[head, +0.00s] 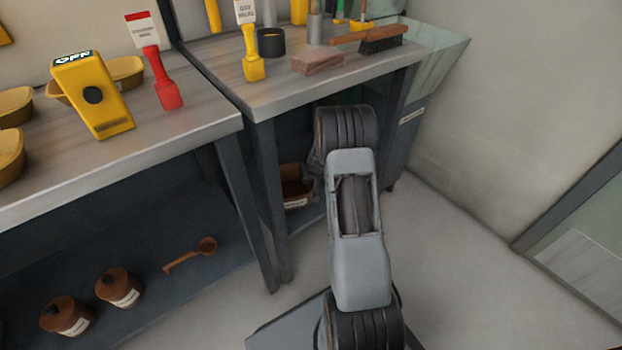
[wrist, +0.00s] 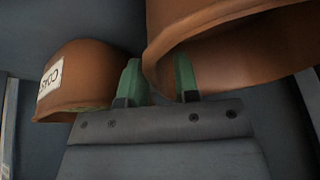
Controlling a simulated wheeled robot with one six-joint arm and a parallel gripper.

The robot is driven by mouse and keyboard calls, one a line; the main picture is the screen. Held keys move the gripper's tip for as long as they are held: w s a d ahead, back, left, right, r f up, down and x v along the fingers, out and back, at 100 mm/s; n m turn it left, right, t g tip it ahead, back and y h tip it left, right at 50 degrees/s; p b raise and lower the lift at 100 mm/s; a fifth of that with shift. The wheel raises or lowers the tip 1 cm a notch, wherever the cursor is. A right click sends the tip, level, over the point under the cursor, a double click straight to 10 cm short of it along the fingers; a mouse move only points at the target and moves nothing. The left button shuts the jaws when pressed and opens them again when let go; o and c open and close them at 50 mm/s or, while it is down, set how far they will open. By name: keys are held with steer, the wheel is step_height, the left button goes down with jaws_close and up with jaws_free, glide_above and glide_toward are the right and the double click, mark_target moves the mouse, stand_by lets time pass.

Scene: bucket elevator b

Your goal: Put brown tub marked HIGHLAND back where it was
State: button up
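In the wrist view my gripper (wrist: 158,82) shows two green fingers with a gap between them. A large brown tub (wrist: 205,22) fills the upper right, its mouth towards the camera. Its left wall lies between my fingers, with the right finger in front of its dark inside; whether both fingers press on it is unclear. No label shows on it, so I cannot tell whether it is HIGHLAND. A second brown tub (wrist: 95,68) with a partly legible white label is on the left. In the head view my gripper is hidden; a labelled brown tub (head: 294,200) shows under the right bench.
Bench legs (head: 243,200) stand left of my arm. Two lidded brown jars (head: 118,287) and a brown ladle (head: 190,256) are on the lower left shelf. The bench top holds a brush (head: 384,38) and a pinkish block (head: 318,61). The floor on the right is clear.

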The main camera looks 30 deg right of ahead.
steer(key=p+v, duration=0.3)
steer(key=v, duration=0.9)
steer(key=shift+s, duration=0.1)
